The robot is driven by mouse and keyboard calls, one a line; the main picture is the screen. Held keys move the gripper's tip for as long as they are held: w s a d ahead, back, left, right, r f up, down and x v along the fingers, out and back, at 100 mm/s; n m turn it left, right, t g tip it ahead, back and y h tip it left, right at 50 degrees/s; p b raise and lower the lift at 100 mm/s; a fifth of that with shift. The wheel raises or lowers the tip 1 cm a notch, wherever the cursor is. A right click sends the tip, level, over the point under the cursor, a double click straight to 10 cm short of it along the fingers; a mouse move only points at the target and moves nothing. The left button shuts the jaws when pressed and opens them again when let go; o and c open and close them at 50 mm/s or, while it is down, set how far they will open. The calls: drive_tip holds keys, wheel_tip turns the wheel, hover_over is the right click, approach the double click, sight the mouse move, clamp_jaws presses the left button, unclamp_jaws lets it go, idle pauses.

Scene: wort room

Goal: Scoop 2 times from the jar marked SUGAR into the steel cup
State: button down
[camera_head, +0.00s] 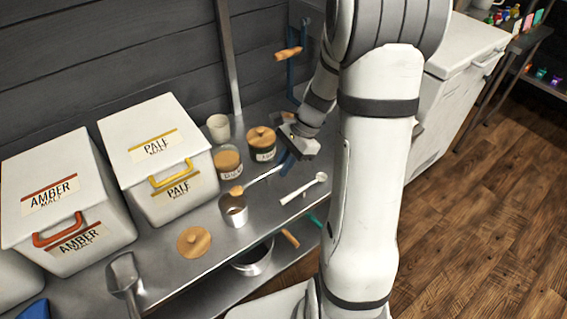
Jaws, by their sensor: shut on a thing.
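My gripper (290,156) is shut on the blue handle of a long spoon (262,176). The spoon slants down to the left. Its bowl carries a brown heap (237,190) at the mouth of the steel cup (234,214); I cannot tell whether it touches the rim. The cup stands upright on the steel bench, its inside looking dark brown. Behind it is an open glass jar (228,170) with brown contents and a small label I cannot read surely. A second jar (262,150), with a wooden knobbed lid on, stands to its right, its label also unclear.
A loose wooden lid (194,241) lies left of the cup. A pale measuring spoon (303,188) lies to the right. A cream cup (218,127) stands behind the jars. White malt bins (158,160) fill the left. A metal scoop (124,275) lies in front of them.

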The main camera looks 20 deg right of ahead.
sight(275, 168)
drive_tip(key=shift+s+a+r+t+h+p, duration=0.15)
drive_tip(key=shift+a+r+h+p, duration=0.15)
drive_tip(key=shift+r+h+p, duration=0.55)
drive_tip(key=shift+w+a+r+t+h+p, duration=0.1)
drive_tip(key=shift+a+r+h+p, duration=0.3)
drive_tip(key=shift+r, duration=0.7)
drive_tip(key=shift+s+a+r+t+h+p, duration=0.1)
drive_tip(key=shift+a+r+t+h+p, duration=0.1)
drive_tip(key=shift+r+h+p, duration=0.7)
drive_tip(key=shift+s+a+r+h+p, duration=0.2)
drive_tip(key=shift+a+r+h+p, duration=0.75)
drive_tip(key=shift+p, duration=0.15)
drive_tip(key=shift+s+a+r+t+h+b, duration=0.15)
drive_tip(key=shift+a+r+t+h+b, duration=0.3)
drive_tip(key=shift+a+h, duration=0.45)
drive_tip(key=s+a+r+h+b, duration=0.1)
drive_tip(key=a+r+h+b, duration=0.2)
drive_tip(key=a+h+b, duration=0.2)
drive_tip(key=shift+r+t+b, duration=0.2)
drive_tip(key=shift+t+b, duration=0.1)
drive_tip(key=shift+t, duration=0.1)
drive_tip(key=shift+a, duration=0.1)
